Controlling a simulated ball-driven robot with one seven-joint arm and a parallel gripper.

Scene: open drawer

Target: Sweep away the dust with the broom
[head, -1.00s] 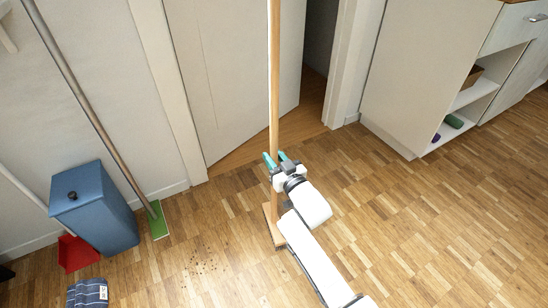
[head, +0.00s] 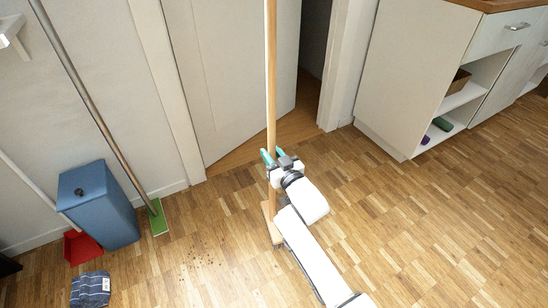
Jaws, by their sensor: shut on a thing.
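The broom (head: 271,80) has a long light wooden handle standing nearly upright and a flat wooden head (head: 270,225) at floor level, partly hidden behind my arm. My gripper (head: 269,160), with teal fingers, is shut on the lower part of the handle. The dust (head: 205,253) is a scatter of small dark specks on the parquet floor, left of the broom head and apart from it.
A blue bin (head: 100,205), a red dustpan (head: 82,247) and a green-headed mop (head: 158,218) stand by the left wall. A striped blue cloth (head: 90,289) lies in front. A door (head: 230,80) stands ajar behind the broom. A white cabinet (head: 410,80) is at right. Floor at right is clear.

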